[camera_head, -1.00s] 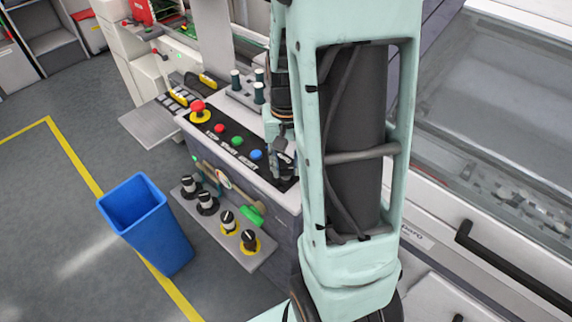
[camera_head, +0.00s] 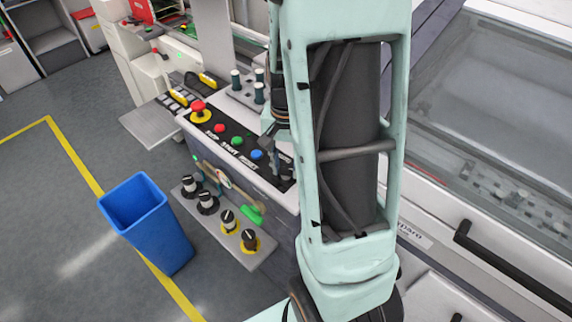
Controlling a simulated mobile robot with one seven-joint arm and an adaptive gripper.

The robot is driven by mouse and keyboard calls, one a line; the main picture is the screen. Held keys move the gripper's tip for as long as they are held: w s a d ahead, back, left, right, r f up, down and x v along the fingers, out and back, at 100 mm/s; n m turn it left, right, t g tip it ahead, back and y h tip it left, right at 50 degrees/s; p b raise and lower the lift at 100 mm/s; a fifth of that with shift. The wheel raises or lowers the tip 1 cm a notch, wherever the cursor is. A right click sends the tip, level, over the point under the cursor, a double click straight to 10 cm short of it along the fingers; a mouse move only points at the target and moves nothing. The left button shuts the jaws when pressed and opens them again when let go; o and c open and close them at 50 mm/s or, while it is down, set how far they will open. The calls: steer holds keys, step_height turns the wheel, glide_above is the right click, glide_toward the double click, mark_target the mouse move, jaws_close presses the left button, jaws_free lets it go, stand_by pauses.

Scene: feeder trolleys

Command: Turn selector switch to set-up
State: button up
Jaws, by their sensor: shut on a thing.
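The control panel (camera_head: 236,153) is a dark strip with a red mushroom button on a yellow base, then red, green and blue buttons. The selector switch is probably at the panel's right end, beside the blue button (camera_head: 257,155). It is mostly hidden by my gripper, so its setting cannot be read. My gripper (camera_head: 276,158) points down at that end of the panel, small and partly behind my arm. It is shut on what seems to be the selector switch.
Several black and white knobs, two on yellow plates, stand on a lower grey shelf (camera_head: 262,252) below the panel. A blue bin (camera_head: 150,222) stands on the floor at left. Dark green-capped posts (camera_head: 259,93) rise behind the panel.

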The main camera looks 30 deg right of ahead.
mark_target(286, 168)
steer(key=o, duration=1.2)
steer(key=shift+c, duration=0.2)
step_height(286, 168, up, 12)
